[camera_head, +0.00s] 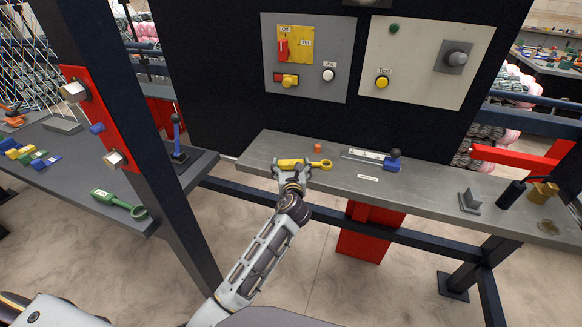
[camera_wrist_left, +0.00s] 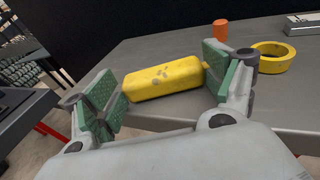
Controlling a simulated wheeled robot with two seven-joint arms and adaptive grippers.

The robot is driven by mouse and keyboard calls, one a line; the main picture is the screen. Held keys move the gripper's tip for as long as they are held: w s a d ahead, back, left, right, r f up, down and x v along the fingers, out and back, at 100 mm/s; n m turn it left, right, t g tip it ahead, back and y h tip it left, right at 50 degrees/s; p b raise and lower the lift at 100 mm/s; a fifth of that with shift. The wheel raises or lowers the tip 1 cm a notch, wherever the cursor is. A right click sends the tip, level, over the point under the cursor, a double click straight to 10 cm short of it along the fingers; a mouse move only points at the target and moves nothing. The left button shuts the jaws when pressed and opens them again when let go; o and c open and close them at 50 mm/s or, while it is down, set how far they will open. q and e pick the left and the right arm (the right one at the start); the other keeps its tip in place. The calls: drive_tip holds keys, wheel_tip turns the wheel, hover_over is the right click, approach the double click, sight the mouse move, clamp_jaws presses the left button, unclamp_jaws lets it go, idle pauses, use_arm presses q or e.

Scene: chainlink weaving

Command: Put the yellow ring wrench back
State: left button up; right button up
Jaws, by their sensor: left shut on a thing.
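The yellow ring wrench (camera_head: 291,163) is at the left part of the grey steel bench (camera_head: 420,188), its ring end pointing right. My left gripper (camera_head: 292,176) reaches it from the front. In the left wrist view the wrench's thick yellow handle (camera_wrist_left: 165,80) lies between the two green-padded fingers of the left gripper (camera_wrist_left: 160,90), which is shut on it. The ring (camera_wrist_left: 262,66) shows beyond the right finger. I cannot tell whether the wrench touches the bench top. My right gripper is not in view.
An orange cylinder (camera_head: 317,148) stands behind the wrench. A blue clamp-like fixture (camera_head: 391,163) sits to its right. A green ring wrench (camera_head: 118,203) lies on the left table (camera_head: 75,178). A dark post (camera_head: 140,150) stands between.

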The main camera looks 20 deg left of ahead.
use_arm(q)
drive_tip(key=o, duration=1)
drive_tip(key=shift+f, duration=0.15)
drive_tip(key=o, duration=0.4)
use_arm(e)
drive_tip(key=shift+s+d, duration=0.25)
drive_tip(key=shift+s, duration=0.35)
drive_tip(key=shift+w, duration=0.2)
